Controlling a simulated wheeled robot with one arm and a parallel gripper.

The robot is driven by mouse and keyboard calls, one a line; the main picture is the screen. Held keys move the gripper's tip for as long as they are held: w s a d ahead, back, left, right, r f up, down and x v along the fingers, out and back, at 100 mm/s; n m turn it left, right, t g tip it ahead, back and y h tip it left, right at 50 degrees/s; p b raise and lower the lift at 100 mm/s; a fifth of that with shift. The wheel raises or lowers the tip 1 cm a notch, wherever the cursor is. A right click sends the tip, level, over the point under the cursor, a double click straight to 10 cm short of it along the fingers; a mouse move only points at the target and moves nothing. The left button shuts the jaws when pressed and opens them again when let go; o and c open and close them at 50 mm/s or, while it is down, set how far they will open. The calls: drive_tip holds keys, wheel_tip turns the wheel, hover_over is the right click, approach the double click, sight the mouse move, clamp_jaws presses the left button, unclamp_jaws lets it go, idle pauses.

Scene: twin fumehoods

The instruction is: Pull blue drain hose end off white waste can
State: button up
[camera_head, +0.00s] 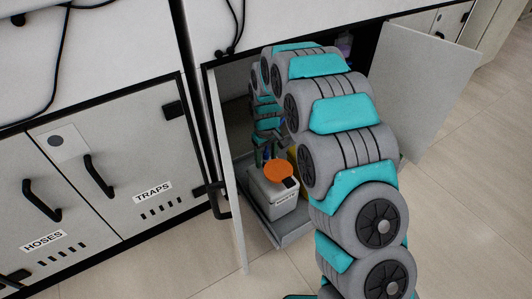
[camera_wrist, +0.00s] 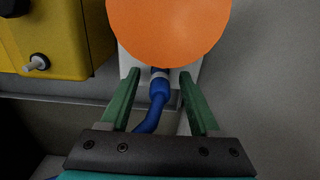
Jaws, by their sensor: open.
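The white waste can (camera_head: 273,193) stands in the open cabinet on a pulled-out tray and has an orange round top (camera_head: 278,171). In the wrist view the orange top (camera_wrist: 168,28) fills the upper middle, with the white can (camera_wrist: 128,62) behind it. The hose runs down and left from there. My gripper (camera_wrist: 163,78) is open, with one green finger on each side of the hose end and gaps visible on both sides. In the head view the hose is mostly hidden by my arm.
A yellow container (camera_wrist: 55,35) with a small knob stands left of the can in the wrist view. The grey tray (camera_head: 290,235) holds the can. Open cabinet doors stand on the left (camera_head: 229,200) and right (camera_head: 425,85) of the opening.

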sight(266, 153)
clamp_jaws()
drive_tip(key=c, duration=0.7)
unclamp_jaws()
clamp_jaws()
drive_tip(key=shift+r, duration=0.15)
drive_tip(key=shift+r+p, duration=0.45)
drive_tip(key=shift+r, duration=1.3)
drive_tip(key=shift+r, duration=0.1)
drive_tip(key=shift+r+p, duration=0.35)
drive_tip(key=shift+r, duration=1.1)
